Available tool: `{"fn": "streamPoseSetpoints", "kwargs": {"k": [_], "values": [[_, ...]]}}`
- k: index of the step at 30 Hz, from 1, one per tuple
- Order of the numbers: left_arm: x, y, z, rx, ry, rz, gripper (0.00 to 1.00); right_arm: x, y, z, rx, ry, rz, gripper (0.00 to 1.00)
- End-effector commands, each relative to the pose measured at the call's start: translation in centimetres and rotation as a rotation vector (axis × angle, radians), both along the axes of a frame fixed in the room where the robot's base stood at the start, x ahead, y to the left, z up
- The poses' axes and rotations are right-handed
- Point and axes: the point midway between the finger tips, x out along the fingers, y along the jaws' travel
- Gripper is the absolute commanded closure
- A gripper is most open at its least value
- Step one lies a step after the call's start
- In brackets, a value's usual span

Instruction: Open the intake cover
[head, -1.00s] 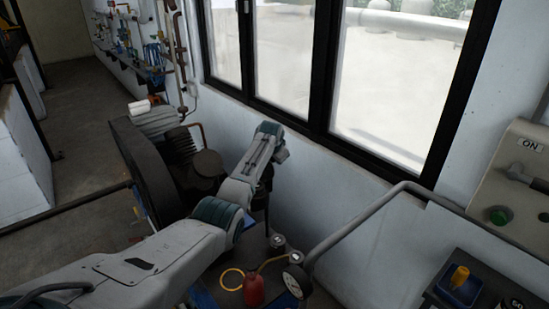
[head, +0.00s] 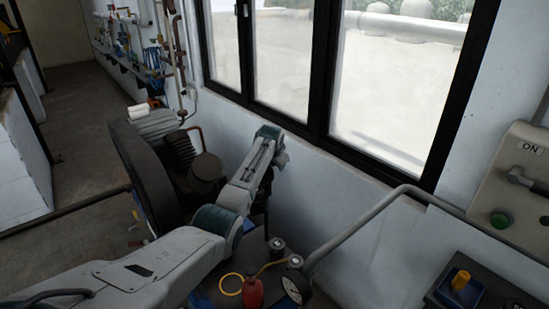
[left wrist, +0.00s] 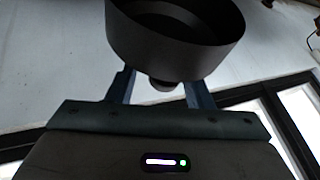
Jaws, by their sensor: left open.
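A dark round cup-like part (left wrist: 180,45) fills the top of the left wrist view, with a small round knob (left wrist: 160,83) at its near end. It may be the intake cover, but I cannot tell for sure. My left gripper (left wrist: 160,92) is open, its two fingers on either side of the knob with gaps visible. My right gripper is not in view.
A red bottle (head: 253,292), a yellow ring (head: 231,284) and a pressure gauge (head: 296,287) lie close below my arm. A grey pipe rail (head: 365,222) crosses at right. The wall and black-framed window (head: 322,70) stand just behind. A control panel (head: 510,190) is at far right.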

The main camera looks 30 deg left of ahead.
Motion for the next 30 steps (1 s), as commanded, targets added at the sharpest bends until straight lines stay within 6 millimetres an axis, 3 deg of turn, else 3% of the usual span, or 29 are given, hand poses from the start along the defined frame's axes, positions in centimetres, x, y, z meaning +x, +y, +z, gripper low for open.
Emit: {"fn": "streamPoseSetpoints", "kwargs": {"k": [18,30], "values": [[-4.6,-1.9,7.1,-0.001,0.001,-0.002,0.53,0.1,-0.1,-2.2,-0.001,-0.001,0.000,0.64],[-5.2,-2.1,8.1,-0.002,0.005,-0.001,0.53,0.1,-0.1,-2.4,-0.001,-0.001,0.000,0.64]]}}
